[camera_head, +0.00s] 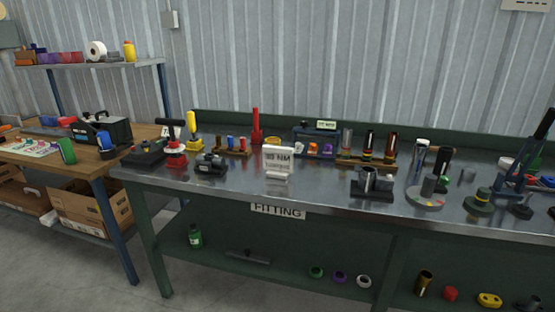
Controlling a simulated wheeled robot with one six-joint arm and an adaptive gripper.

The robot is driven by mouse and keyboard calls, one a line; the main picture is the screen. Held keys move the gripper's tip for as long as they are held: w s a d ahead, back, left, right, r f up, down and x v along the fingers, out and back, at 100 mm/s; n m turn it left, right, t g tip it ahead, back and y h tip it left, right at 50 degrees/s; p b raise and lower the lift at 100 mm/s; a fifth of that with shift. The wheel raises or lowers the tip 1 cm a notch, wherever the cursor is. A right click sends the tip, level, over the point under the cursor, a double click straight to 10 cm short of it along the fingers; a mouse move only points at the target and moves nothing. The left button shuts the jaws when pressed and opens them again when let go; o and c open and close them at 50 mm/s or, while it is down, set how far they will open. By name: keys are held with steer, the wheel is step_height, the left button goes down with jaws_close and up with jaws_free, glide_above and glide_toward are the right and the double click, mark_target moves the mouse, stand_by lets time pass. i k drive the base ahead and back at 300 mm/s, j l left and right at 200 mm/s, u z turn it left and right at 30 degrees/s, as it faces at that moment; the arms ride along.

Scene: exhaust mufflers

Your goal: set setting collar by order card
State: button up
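A white order card (278,160) stands upright near the front middle of the bench. Its top line seems to read "30 NM"; the smaller line below is not legible. I cannot tell for certain which part is the setting collar. A black T-shaped tool on a red base (175,150) stands at the bench's left, with a small white label partly hidden beside it. A small white label (326,125) stands at the back above a dark blue rack (316,137). My gripper is not in view.
The metal bench (240,185) has bare room around the card. Black fixtures (372,183) stand to its right, with a grey round plate (425,196) and a dark blue frame (515,180) further right. A lower shelf (300,268) holds rings. A wooden table (85,165) stands left.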

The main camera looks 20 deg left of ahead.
mark_target(172, 145)
steer(key=u, duration=1.5)
